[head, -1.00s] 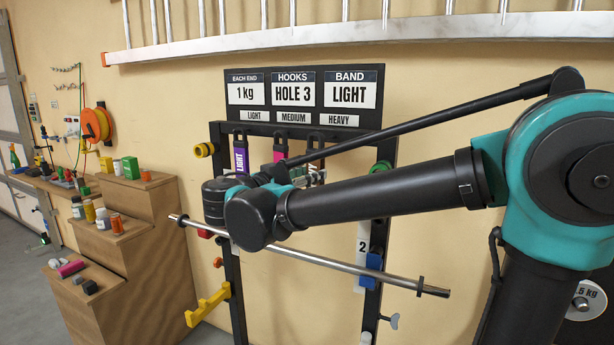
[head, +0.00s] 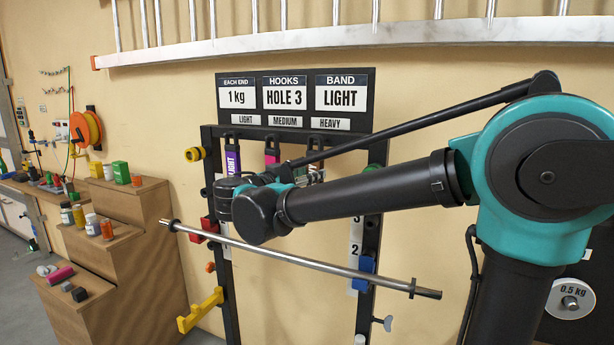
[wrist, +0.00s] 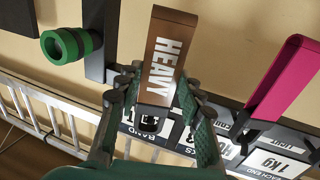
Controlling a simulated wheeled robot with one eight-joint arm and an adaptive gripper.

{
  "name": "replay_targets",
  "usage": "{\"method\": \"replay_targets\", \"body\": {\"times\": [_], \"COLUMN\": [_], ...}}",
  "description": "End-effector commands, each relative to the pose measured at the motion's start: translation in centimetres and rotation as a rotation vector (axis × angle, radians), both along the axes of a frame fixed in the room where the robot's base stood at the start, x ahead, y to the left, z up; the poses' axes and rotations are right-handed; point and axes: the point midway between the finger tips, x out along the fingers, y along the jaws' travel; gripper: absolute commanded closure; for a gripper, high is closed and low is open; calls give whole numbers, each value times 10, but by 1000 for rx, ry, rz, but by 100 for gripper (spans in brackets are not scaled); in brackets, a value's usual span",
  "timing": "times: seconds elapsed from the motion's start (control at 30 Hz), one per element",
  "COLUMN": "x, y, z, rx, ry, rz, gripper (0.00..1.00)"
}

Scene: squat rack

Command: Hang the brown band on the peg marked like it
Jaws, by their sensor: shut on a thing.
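The brown band (wrist: 165,55), marked HEAVY, is between the fingers of my gripper (wrist: 156,92) in the wrist view, and the gripper is shut on it. A black loop or peg part (wrist: 149,124) shows at the band's end by the rack; I cannot tell whether the band rests on a peg. In the head view the HEAVY label (head: 330,124) is at the right of the rack's label row. My arm hides most of the band and gripper there.
A pink band (wrist: 284,75) hangs beside the brown one, and a purple LIGHT band (head: 232,162) hangs at the left. A steel bar (head: 300,260) crosses the rack below my wrist. A green collar (wrist: 72,45) sticks out nearby. A stepped wooden shelf (head: 140,205) stands left.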

Motion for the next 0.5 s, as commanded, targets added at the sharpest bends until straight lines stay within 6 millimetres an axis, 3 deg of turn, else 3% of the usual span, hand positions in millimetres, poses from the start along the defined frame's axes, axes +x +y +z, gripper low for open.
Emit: {"method": "replay_targets", "body": {"times": [0.5], "x": [24], "y": [-9], "z": [-5], "rx": [0], "ry": [0], "rz": [-2], "gripper": [93]}}
